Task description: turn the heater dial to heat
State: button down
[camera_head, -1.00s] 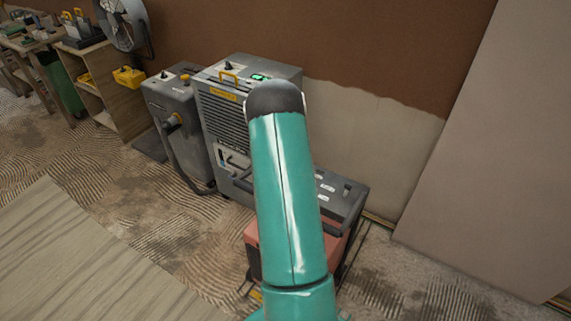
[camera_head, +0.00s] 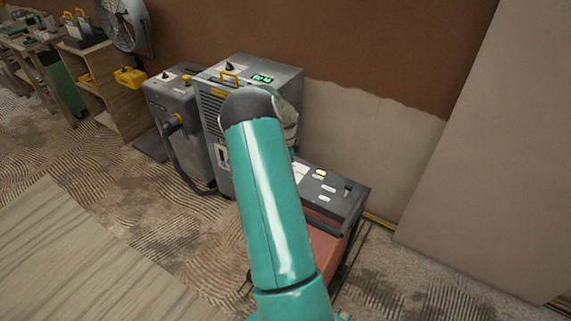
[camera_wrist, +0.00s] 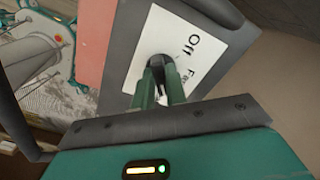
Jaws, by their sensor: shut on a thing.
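The heater (camera_head: 330,240) is a low red box with a dark grey top panel, right of centre in the head view. Its panel (camera_head: 340,205) carries small light labels, and one patch near the back looks yellowish. In the wrist view, a black dial knob (camera_wrist: 157,67) sits on a white label plate (camera_wrist: 185,35). "Off" and the start of "Fa..." are readable; the rest is hidden by my fingers. My gripper (camera_wrist: 160,78) is shut on the knob, with a green finger at each side. In the head view my arm hides the gripper and dial.
Left of the heater stand a tall grey louvred unit (camera_head: 275,78) with a lit green display and a smaller grey machine (camera_head: 172,95) with a hose. The brown and bare wall is close behind. A pale board (camera_head: 490,150) leans at right.

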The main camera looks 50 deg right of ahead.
jog(key=shift+m, duration=0.8)
jog(key=c, duration=1.4)
grip_release()
jog(key=shift+c, duration=0.2)
notch_tip(320, 180, up, 14)
